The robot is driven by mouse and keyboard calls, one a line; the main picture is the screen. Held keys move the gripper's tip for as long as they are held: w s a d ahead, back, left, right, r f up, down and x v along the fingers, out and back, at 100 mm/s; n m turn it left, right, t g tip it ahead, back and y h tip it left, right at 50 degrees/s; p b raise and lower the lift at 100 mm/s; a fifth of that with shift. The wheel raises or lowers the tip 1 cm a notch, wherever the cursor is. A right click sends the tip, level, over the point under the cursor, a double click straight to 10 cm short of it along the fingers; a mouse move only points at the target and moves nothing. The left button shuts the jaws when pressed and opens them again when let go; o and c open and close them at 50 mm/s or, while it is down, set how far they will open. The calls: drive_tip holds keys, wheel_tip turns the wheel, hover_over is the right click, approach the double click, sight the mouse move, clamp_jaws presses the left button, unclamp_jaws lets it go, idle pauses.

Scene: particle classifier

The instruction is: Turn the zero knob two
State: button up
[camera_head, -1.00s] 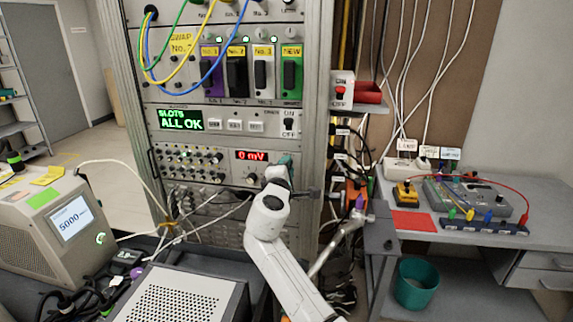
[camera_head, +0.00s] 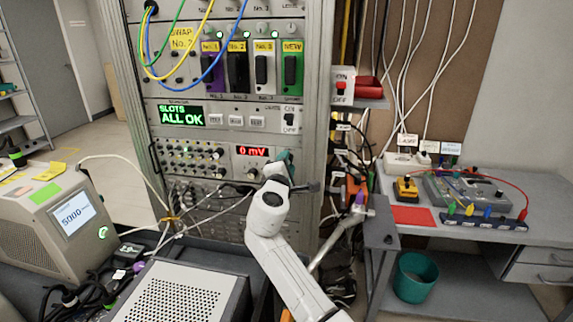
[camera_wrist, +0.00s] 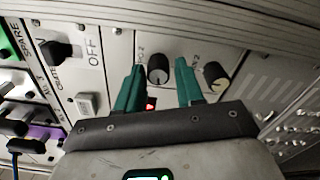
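In the wrist view my gripper (camera_wrist: 160,66) has its two green fingers apart, with nothing between them but the panel behind. A dark round knob with a pale face (camera_wrist: 157,70) shows in the gap between the fingertips; I cannot tell whether the fingers reach around it. A second knob, dark and cream (camera_wrist: 216,76), lies just right of the right finger. The small labels by both end in "2", but their fronts are partly hidden or blurred. In the head view my gripper (camera_head: 284,162) is at the rack panel, right of the red "0 mV" display (camera_head: 252,151).
Above is a green "SLOTS ALL OK" display (camera_head: 181,116) with an ON/OFF switch (camera_head: 290,120). Cables (camera_head: 205,208) hang left of my arm. A red-switch box (camera_head: 342,86) and side table (camera_head: 480,238) stand right. A grey perforated box (camera_head: 180,295) is in front.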

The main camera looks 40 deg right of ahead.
drive_tip(key=b+v, duration=0.1)
drive_tip(key=v, duration=0.9)
drive_tip(key=shift+s+a, duration=0.25)
drive_tip(key=shift+s, duration=0.05)
drive_tip(key=shift+a+f, duration=0.1)
